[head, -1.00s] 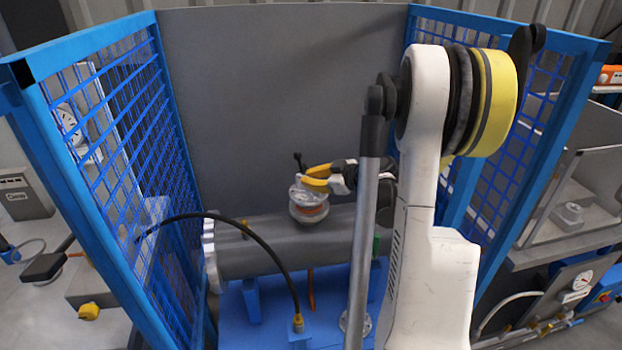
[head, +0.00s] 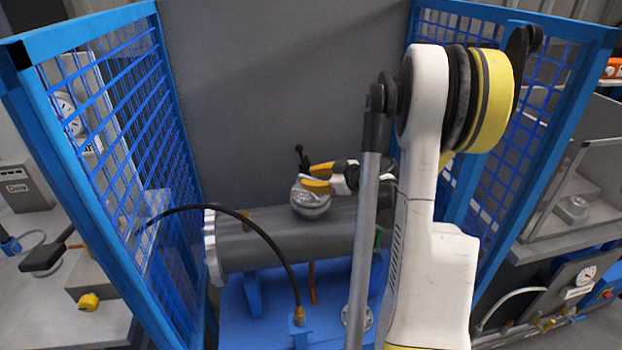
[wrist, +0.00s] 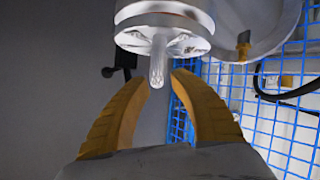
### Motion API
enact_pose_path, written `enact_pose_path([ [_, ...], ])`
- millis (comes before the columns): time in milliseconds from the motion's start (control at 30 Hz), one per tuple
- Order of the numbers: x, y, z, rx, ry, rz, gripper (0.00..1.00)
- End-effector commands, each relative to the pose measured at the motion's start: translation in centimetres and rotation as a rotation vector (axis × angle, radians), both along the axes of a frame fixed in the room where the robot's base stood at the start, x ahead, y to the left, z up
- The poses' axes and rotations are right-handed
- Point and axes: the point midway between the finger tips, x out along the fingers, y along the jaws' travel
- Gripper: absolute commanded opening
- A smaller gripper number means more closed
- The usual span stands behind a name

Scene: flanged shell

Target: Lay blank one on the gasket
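In the head view, a round grey metal blank (head: 311,194) sits on top of the short upright neck of the grey horizontal shell (head: 262,243). In the wrist view, the blank's pale disc (wrist: 160,38) shows with a stud (wrist: 158,62) sticking out of its middle. My gripper (wrist: 161,78) has its two yellow fingers spread on either side of the stud's end, with a narrow gap visible at each side. It also shows in the head view (head: 306,175), just above the blank. A thin orange-brown line at the disc's edge may be the gasket, which is otherwise hidden.
A black hose (head: 270,240) arches in front of the shell down to the blue stand (head: 250,314). Blue mesh panels stand at left (head: 110,120) and right (head: 490,150), with a grey wall (head: 280,80) behind. A small black lever rises just behind the blank.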

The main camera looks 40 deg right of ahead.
Motion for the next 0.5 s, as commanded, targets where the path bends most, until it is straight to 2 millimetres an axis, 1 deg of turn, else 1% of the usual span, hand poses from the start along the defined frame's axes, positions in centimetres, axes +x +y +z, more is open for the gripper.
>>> enact_pose_path([
  [300, -4.8, -0.7, 2.6, 0.000, -0.001, -0.003, 0.27],
  [400, -5.9, -0.8, 3.1, 0.001, 0.000, -0.002, 0.27],
  [500, -6.6, -0.9, 3.2, 0.000, -0.001, -0.002, 0.27],
])
